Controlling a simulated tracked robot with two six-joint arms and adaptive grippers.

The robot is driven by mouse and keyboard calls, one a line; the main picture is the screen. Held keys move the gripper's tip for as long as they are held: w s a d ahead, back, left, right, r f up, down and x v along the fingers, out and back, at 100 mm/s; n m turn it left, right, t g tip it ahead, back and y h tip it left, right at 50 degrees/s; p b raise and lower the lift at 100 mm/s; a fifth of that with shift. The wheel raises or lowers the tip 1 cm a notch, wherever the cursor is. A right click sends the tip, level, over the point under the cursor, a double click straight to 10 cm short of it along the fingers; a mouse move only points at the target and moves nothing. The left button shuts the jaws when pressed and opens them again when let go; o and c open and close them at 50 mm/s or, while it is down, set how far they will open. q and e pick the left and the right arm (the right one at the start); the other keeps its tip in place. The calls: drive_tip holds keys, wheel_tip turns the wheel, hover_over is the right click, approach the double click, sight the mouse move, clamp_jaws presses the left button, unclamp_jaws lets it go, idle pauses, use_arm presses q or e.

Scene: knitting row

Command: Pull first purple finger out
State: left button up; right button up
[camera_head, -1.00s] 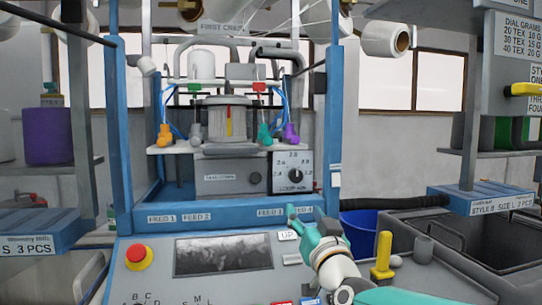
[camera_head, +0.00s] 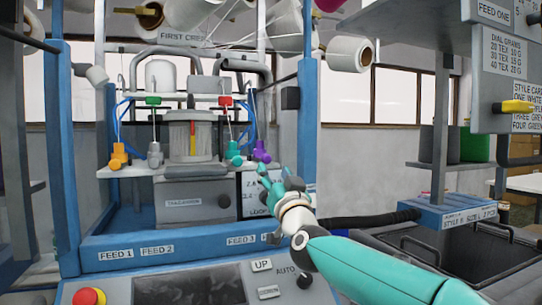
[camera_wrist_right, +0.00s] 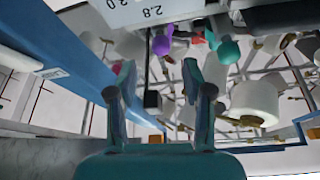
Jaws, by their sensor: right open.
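The purple finger (camera_head: 261,152) sits at the right end of the row of coloured fingers on the white ledge of the knitting machine. In the right wrist view the purple finger (camera_wrist_right: 161,43) lies ahead, between the lines of my two fingertips and apart from them. My right gripper (camera_head: 264,173) is open and empty, just below the purple finger in the head view. In the wrist view the open jaws of the gripper (camera_wrist_right: 159,72) have clear space between them. The gripper partly covers the dial panel (camera_head: 251,192). My left gripper is not in view.
The teal finger (camera_head: 233,153) stands close to the left of the purple one, with grey (camera_head: 155,154) and orange (camera_head: 118,156) ones further left. A blue upright (camera_head: 306,130) of the machine frame is close on the right. A black hose (camera_head: 370,219) runs at the right.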

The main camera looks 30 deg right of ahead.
sight(268, 161)
drive_tip(key=p+x, duration=0.2)
drive_tip(key=x, duration=0.5)
drive_tip(key=shift+f, duration=0.1)
clamp_jaws()
